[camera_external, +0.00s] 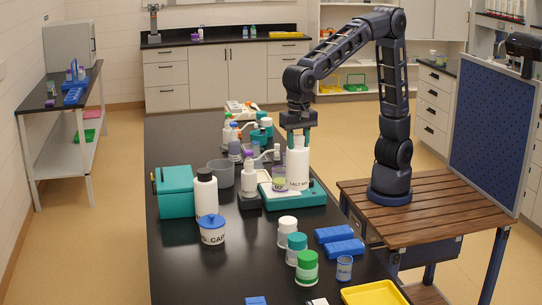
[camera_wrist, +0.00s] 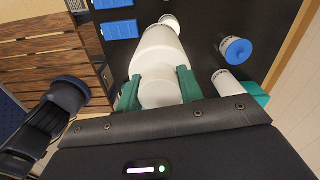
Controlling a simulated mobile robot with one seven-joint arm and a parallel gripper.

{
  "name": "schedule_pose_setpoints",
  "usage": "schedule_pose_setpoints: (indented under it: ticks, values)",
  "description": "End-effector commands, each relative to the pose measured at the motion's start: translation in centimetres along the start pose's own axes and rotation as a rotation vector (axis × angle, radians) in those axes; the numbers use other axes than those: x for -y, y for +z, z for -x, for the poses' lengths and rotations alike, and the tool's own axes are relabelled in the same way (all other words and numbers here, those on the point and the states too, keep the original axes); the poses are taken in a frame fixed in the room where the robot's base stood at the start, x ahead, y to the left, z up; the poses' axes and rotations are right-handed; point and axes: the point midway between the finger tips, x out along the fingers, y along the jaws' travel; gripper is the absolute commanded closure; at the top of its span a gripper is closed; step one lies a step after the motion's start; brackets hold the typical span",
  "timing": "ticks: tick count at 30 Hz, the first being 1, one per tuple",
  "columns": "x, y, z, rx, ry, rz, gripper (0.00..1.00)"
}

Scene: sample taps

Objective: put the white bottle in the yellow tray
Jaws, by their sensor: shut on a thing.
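The white bottle (camera_external: 298,170) with dark "SALT" lettering is upright under my gripper (camera_external: 298,132). My gripper is shut on its upper part, with teal fingers on both sides. In the wrist view the white bottle (camera_wrist: 160,50) lies between the teal fingers of my gripper (camera_wrist: 160,90). Its base is at the teal flat device (camera_external: 305,199); I cannot tell whether it touches it. The yellow tray (camera_external: 375,293) is at the near right end of the black table, partly cut off by the frame; it looks empty.
A white black-capped bottle (camera_external: 206,194), a blue-lidded tub (camera_external: 212,230) and a teal box (camera_external: 174,191) stand left. Several capped jars, such as the green-lidded one (camera_external: 307,267), and blue blocks (camera_external: 340,240) stand between the bottle and the tray. Bottles crowd the table behind.

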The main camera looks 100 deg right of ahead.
Motion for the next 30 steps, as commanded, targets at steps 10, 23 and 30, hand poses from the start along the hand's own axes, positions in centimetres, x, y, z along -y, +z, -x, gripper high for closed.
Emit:
schedule_pose_setpoints:
  ticks: [10,23,30]
  values:
    - [2.3,14.3,0.6,0.001,0.001,0.213,1.00]
    - [-0.1,32.2,-0.1,-0.001,0.002,0.460,1.00]
    - [-2.8,39.7,-0.7,-0.002,0.000,0.562,1.00]
